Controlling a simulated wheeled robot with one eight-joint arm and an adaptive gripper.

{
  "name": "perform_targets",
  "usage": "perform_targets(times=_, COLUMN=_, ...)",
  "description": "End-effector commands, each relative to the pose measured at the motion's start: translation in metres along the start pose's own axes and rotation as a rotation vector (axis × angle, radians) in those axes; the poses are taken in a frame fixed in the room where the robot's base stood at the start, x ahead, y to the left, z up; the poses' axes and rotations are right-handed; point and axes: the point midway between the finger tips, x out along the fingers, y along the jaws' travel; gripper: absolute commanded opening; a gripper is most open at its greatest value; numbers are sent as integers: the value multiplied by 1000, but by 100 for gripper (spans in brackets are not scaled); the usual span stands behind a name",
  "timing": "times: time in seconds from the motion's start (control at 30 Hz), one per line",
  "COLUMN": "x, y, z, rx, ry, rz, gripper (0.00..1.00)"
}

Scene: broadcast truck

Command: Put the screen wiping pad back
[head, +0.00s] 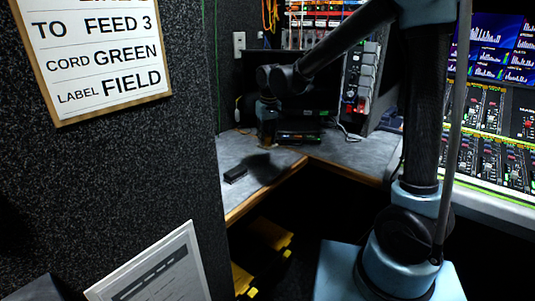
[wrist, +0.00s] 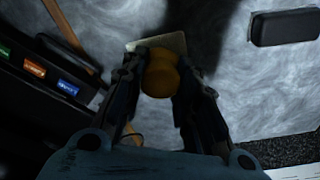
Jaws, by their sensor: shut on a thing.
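In the wrist view, my gripper (wrist: 160,75) is shut on the screen wiping pad. The pad has a rounded orange-yellow knob (wrist: 160,72) between the two fingers and a pale flat plate (wrist: 170,42) beyond it. The plate is partly hidden by the fingers and knob. In the head view, my gripper (head: 267,128) points down over the grey corner desk (head: 285,160). A dark shadow lies on the desk below it. The pad itself is too dark and small to make out there, and I cannot tell how far it is above the desk.
A small black box (head: 235,174) lies on the desk at the left; it also shows in the wrist view (wrist: 285,27). A black unit with coloured labels (wrist: 45,68) is at the left there, behind my gripper in the head view (head: 298,137). A wooden edge (head: 345,170) borders the desk.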

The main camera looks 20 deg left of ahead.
Motion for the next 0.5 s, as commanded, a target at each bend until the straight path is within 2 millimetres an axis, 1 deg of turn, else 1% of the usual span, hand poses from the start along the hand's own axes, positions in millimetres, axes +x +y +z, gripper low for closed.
perform_targets(times=0.03, x=7, y=0, z=1, rx=0, ry=0, rz=0, gripper=9)
perform_targets(times=0.1, x=14, y=0, z=2, rx=1, ry=0, rz=1, gripper=9)
perform_targets(times=0.27, x=24, y=0, z=3, rx=1, ry=1, rz=1, gripper=9)
perform_targets(times=0.4, x=44, y=0, z=5, rx=1, ry=1, rz=1, gripper=9)
perform_targets(times=0.5, x=54, y=0, z=7, rx=1, ry=1, rz=1, gripper=9)
